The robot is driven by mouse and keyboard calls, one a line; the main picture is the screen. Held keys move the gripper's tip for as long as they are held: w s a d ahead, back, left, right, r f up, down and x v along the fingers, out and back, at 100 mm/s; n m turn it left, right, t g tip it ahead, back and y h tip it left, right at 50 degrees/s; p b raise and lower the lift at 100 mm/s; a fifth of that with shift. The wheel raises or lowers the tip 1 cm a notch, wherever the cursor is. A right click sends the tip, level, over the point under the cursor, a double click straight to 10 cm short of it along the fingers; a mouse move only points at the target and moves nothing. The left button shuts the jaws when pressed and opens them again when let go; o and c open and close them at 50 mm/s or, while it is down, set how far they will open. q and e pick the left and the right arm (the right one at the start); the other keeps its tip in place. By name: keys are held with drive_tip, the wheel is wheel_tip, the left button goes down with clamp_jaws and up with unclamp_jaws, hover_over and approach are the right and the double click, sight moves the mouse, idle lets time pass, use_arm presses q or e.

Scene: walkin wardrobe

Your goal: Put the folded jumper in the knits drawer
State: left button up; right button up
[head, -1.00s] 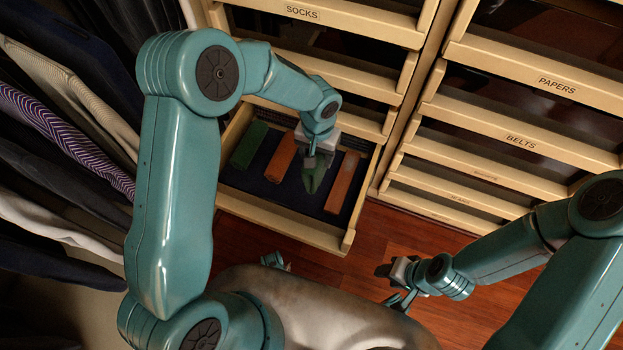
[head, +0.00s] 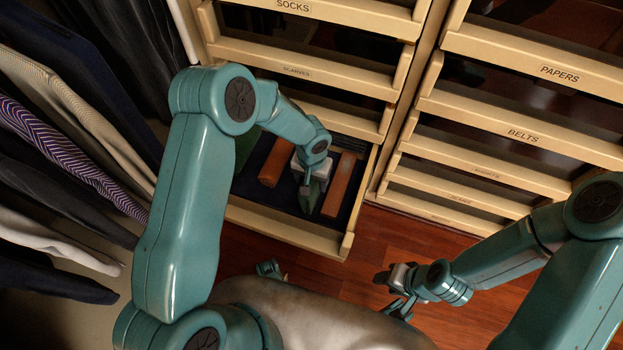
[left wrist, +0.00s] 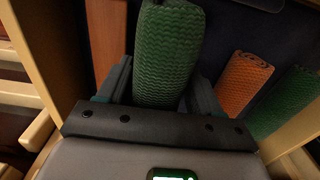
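The folded jumper looks like a green ribbed knit roll (left wrist: 168,55) in the left wrist view. It also shows as a dark green shape (head: 309,197) in the head view. My left gripper (head: 311,180) is shut on it, with one finger on each side, and points down inside an open drawer (head: 290,232). The jumper is between two orange-brown knits; whether it touches the drawer floor I cannot tell. No label is readable on this drawer's front. My right gripper (head: 388,291) is empty and open, low over the floor at right.
The drawer holds an orange knit (head: 275,162), an orange-brown one (head: 340,185) and another green one (left wrist: 289,103). Drawers labelled SOCKS (head: 310,14) and SCARVES (head: 310,74) are above, and BELTS (head: 523,135) is at right. Clothes (head: 60,150) hang at left.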

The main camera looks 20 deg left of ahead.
use_arm(q)
drive_tip(key=shift+o, duration=0.8)
drive_tip(key=shift+f, duration=0.15)
drive_tip(key=shift+r, duration=0.2)
wheel_tip(320, 180, up, 12)
drive_tip(key=p, duration=0.4)
